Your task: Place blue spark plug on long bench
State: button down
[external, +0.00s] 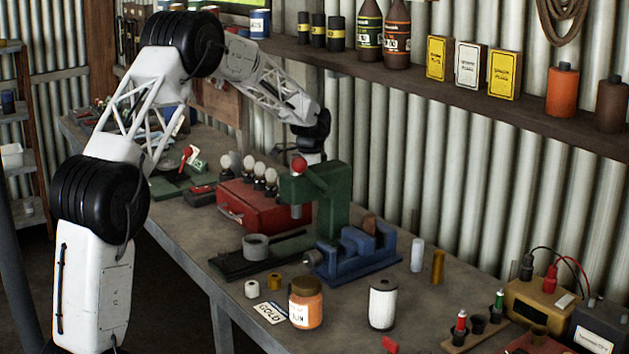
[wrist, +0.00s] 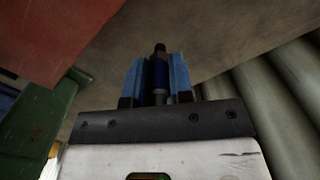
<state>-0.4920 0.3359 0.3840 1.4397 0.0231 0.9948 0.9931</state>
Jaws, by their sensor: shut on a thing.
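In the wrist view, my gripper (wrist: 158,78) is shut on a dark blue spark plug (wrist: 160,72), which sits between two blue fingers with its dark tip pointing away from the wrist. The long bench (external: 190,232) runs along the corrugated wall; its bare grey-brown top also shows beyond the fingers in the wrist view (wrist: 215,25). In the external view my arm reaches over to the wall side of the bench. The fingers and the plug are hidden there behind the green press (external: 330,195). I cannot tell how high the plug is above the bench.
A red box (external: 250,206) with round-topped items stands left of the press. A blue vise (external: 357,256), an orange jar (external: 305,302) and a white cylinder (external: 382,303) stand nearer. A loaded shelf (external: 420,88) runs along the wall. Bare bench shows at the front left.

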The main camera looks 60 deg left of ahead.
jog(key=shift+f, duration=1.35)
jog(key=shift+f, duration=0.1)
jog(key=c, duration=1)
grip_release()
jog(key=shift+r, duration=3.85)
